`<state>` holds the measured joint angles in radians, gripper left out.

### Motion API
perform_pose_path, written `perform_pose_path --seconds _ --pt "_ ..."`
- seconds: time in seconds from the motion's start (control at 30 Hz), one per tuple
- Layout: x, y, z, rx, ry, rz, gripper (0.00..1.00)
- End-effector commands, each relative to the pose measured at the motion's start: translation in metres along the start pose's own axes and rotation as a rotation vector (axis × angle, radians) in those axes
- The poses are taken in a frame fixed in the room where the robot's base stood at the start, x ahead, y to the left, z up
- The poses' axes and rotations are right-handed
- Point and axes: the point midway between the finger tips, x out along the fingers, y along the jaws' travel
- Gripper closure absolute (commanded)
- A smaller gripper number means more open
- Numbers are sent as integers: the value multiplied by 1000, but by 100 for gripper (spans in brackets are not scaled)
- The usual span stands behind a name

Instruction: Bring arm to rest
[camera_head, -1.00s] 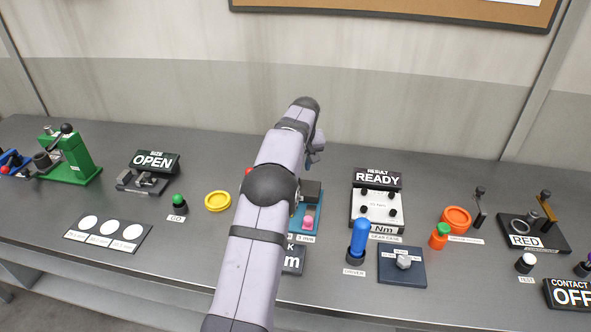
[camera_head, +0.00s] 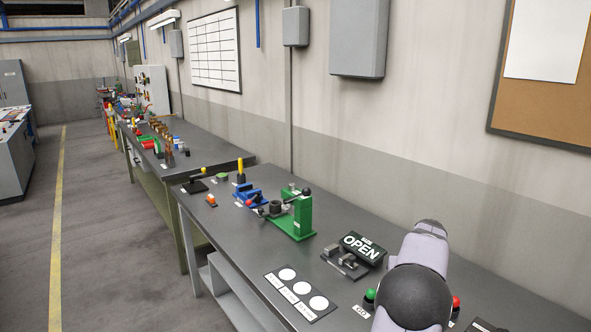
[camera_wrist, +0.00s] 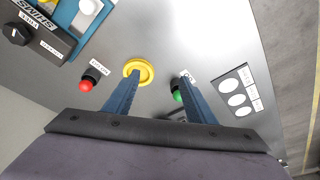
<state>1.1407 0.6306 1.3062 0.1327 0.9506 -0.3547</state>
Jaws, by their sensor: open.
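My gripper (camera_wrist: 160,98) shows in the wrist view with its two blue fingers spread apart and nothing between them. It hangs over the grey bench top (camera_wrist: 190,45). A yellow ring-shaped dish (camera_wrist: 138,71) lies just beyond the left fingertip, and a green button (camera_wrist: 178,94) shows beside the right finger. In the head view my arm is at the lower right, and my gripper is hidden behind it or out of frame.
A red button (camera_wrist: 86,85) is left of the fingers. A card with white circles (camera_head: 300,293), an OPEN sign (camera_head: 362,248), a green press (camera_head: 303,218) and a blue vise (camera_head: 247,195) stand along the bench. The floor aisle (camera_head: 95,220) at left is clear.

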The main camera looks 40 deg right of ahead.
Motion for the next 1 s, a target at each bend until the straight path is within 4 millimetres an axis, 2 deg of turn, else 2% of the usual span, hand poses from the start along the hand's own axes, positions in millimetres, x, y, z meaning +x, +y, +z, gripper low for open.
perform_pose_path --seconds 0.03,0.1,0.17,0.2,0.27,0.3,0.37,0.4,0.47,0.5,0.63,0.7,0.8,0.9,1.0 --pt "-2 -38 7 -48 -16 -14 49" --pt "-4 -85 21 -106 -39 -32 49" --pt "-6 -122 38 -156 -58 -45 49" --pt "-7 -146 51 -191 -72 -53 49" --pt "-11 -181 74 -245 -93 -63 49" --pt "-13 -202 91 -282 -105 -70 49" --pt "-17 -232 120 -338 -127 -79 49" --pt "-20 -249 141 -379 -140 -84 49" --pt "-24 -272 175 -440 -161 -89 49" --pt "-28 -285 199 -481 -174 -93 49" --pt "-36 -310 276 -615 -213 -98 49" --pt "-40 -314 312 -677 -231 -97 49" --pt "-42 -313 353 -749 -249 -96 49" --pt "-44 -307 381 -800 -262 -92 49" --pt "-44 -303 397 -830 -269 -90 49"
